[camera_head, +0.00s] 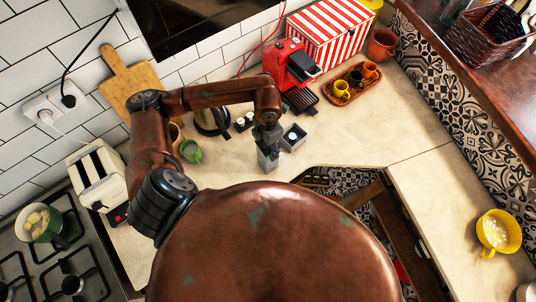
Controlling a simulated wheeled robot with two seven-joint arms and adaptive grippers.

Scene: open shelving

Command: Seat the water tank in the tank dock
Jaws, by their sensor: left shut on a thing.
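My left gripper (267,139) is at the end of the copper arm, above the counter and pointing down. It is shut on a small grey block-like piece, seemingly the water tank (268,160), which hangs below the fingers and is partly hidden by them. A dark square open-topped holder (293,137), with something pale inside, stands just right of the gripper; it may be the tank dock, but I cannot tell. A red coffee machine (286,62) stands behind, with a dark slatted tray (300,100) before it. My right gripper is out of view.
A green mug (190,151), a kettle (212,121) and small white-topped jars (245,121) stand left of the gripper. A wooden tray (351,84) with cups sits at back right. Counter right of the holder is clear. The counter's inner edge (330,166) is close in front.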

